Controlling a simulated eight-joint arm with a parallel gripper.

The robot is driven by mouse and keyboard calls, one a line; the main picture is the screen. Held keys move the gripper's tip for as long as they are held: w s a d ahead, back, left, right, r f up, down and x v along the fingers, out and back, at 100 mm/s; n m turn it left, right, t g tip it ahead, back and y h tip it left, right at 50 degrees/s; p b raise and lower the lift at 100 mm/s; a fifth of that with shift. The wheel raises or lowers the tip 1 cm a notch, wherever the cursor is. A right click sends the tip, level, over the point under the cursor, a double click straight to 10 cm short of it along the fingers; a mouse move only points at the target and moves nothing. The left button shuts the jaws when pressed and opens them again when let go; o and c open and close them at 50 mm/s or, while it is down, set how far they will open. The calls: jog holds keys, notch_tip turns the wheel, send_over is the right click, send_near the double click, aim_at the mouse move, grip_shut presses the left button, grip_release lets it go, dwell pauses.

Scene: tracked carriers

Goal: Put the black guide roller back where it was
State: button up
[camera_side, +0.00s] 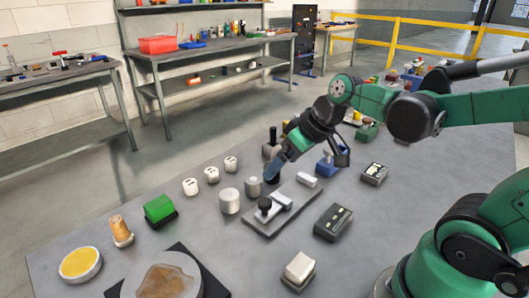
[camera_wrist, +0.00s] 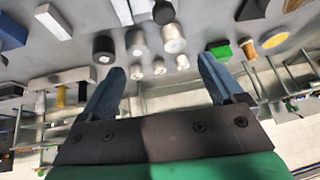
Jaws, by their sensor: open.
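A black cylinder, which looks like the black guide roller (camera_side: 272,178), stands at the end of a row beside two grey cylinders (camera_side: 230,201). It shows in the wrist view (camera_wrist: 104,47) near the left finger's tip. A grey carrier plate (camera_side: 284,212) lies in front, with a black round-topped piece (camera_side: 264,203) on it; that piece also shows in the wrist view (camera_wrist: 163,12). My gripper (camera_side: 273,166) points down near the row. Its blue fingers are wide apart in the wrist view (camera_wrist: 160,66), with nothing held between them. Contact with the black cylinder cannot be told.
Three small white rollers (camera_side: 211,175) stand behind the grey cylinders. A green block (camera_side: 159,209) and an orange spool (camera_side: 121,231) are at the left. A dark box (camera_side: 333,222) and a pale block (camera_side: 299,268) lie in front. Bare table shows between them.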

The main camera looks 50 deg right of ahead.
jog(key=shift+s+a+r+m+t+h, duration=0.2)
jog(key=shift+s+a+t+h, duration=0.15)
jog(key=shift+s+a, duration=0.3)
jog(key=shift+s+a+r+m+t+h, duration=0.15)
jog(key=shift+s+a+m+t+h, duration=0.1)
jog(key=shift+s+a+h, duration=0.3)
